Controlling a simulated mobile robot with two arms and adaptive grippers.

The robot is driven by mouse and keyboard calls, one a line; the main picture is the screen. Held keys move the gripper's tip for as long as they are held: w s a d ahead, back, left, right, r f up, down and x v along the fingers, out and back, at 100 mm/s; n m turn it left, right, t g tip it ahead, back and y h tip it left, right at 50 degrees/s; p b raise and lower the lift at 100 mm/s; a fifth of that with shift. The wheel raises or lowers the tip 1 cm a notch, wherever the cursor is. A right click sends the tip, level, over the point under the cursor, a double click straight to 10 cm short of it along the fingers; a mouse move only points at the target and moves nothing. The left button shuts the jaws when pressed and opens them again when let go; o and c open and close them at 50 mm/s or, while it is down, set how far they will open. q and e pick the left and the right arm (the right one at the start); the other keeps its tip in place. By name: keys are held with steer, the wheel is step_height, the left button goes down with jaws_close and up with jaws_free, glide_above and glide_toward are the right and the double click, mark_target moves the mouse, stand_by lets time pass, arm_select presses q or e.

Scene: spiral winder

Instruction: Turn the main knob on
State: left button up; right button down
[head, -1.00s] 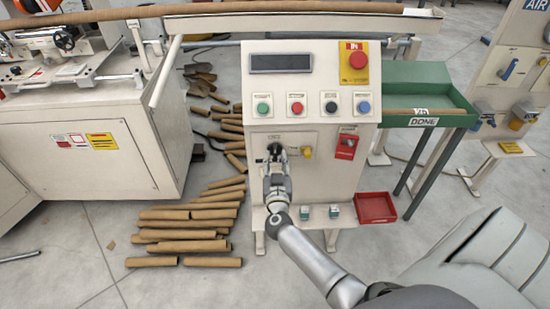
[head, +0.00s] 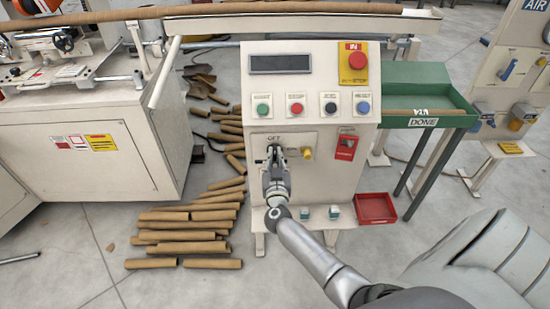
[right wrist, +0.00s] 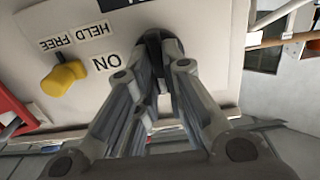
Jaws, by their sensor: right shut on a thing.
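The main knob (right wrist: 153,38) is black and sits on the cream front panel of the control cabinet, between the "OFF" and "ON" labels. In the head view the knob (head: 274,149) is mostly hidden by my right gripper (head: 275,158). In the right wrist view my right gripper (right wrist: 158,50) has its fingers closed around the knob, one on each side. The "ON" label (right wrist: 107,63) shows to the left of the fingers there. The knob's exact angle is hard to tell. My left gripper is not in view.
A yellow selector (right wrist: 63,77) marked "HELD FREE" is close beside the knob. Above are several push buttons (head: 297,104) and a red emergency stop (head: 358,61). A red tag (head: 346,147) hangs at right. A red tray (head: 376,207) sits low right. Cardboard tubes (head: 190,238) lie on the floor.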

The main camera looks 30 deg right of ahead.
steer(key=m, duration=0.3)
steer(key=shift+m+p, duration=0.4)
steer(key=shift+s+d+f+m+b, duration=0.1)
steer(key=shift+m+b, duration=0.4)
steer(key=shift+m, duration=1.85)
steer(key=shift+s+d+f+m+b, duration=0.1)
steer(key=shift+m+b, duration=0.4)
steer(key=shift+m, duration=1.8)
steer(key=shift+d+f+m+b, duration=0.1)
steer(key=shift+m+b, duration=0.4)
steer(key=shift+m, duration=1.85)
steer(key=c, duration=1.5)
jaws_free()
